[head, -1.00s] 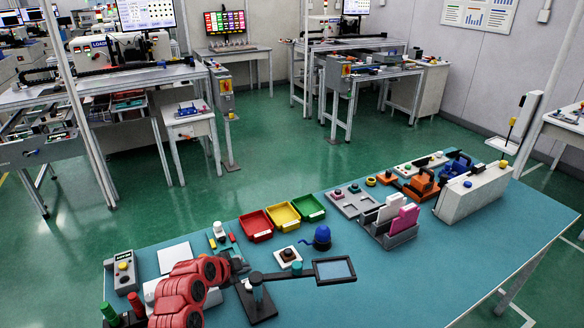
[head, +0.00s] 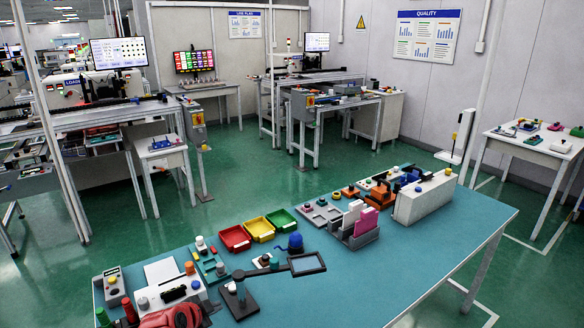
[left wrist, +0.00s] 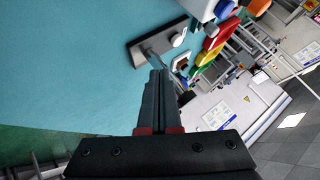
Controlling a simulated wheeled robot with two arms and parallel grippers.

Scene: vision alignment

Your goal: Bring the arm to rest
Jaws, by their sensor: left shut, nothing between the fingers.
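My left arm shows as red rounded links at the bottom edge of the head view, low at the near left of the blue table (head: 400,275). Its gripper is mostly hidden there. In the left wrist view my left gripper (left wrist: 157,82) is shut and empty, with its dark fingers together over the blue table top. A dark stand (head: 240,298) is close to the arm, and its base also shows beyond the fingertips in the left wrist view (left wrist: 150,45). My right gripper is not in view.
A white box with a black slot (head: 172,292) stands beside the arm. Red (head: 235,239), yellow (head: 260,229) and green (head: 282,221) bins, a dark-framed screen (head: 307,264) and a white block (head: 425,198) stand farther off. The table's right front part is clear.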

